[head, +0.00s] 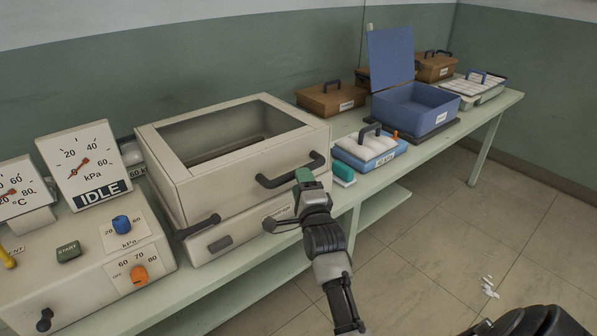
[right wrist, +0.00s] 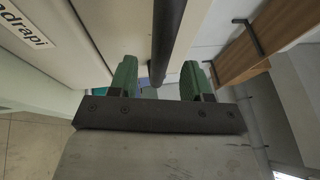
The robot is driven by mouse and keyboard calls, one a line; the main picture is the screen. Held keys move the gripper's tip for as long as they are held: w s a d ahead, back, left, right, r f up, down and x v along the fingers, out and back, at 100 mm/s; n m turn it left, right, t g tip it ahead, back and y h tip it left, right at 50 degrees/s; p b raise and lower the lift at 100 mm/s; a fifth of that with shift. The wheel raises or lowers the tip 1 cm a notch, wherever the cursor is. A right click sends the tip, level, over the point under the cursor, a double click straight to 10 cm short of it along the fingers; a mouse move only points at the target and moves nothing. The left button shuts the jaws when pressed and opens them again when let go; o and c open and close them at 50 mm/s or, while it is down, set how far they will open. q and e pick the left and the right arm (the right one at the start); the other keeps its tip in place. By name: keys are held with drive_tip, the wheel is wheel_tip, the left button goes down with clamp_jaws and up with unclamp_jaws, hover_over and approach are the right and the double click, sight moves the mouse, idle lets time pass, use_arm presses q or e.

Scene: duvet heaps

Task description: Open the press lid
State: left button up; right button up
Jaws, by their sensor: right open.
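The press (head: 225,215) is a cream box on the bench, with a windowed lid (head: 170,150) that looks closed. A dark bar handle (head: 268,183) runs along its front. My right gripper (head: 304,177) is at the front of the press, by the right part of this handle, and hides some of it. In the right wrist view its green fingertips (right wrist: 160,79) are apart, and the dark handle bar (right wrist: 168,35) lies between them in the picture. I cannot tell whether they touch it. My left gripper is not in view.
A control box (head: 90,255) with gauges and knobs stands left of the press. Right of it are a blue tray with white pads (head: 370,155), a blue open box (head: 410,105) and brown cases (head: 330,98). Floor in front of the bench is mostly clear.

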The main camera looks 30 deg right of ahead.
drive_tip(key=shift+x, duration=1.85)
clamp_jaws()
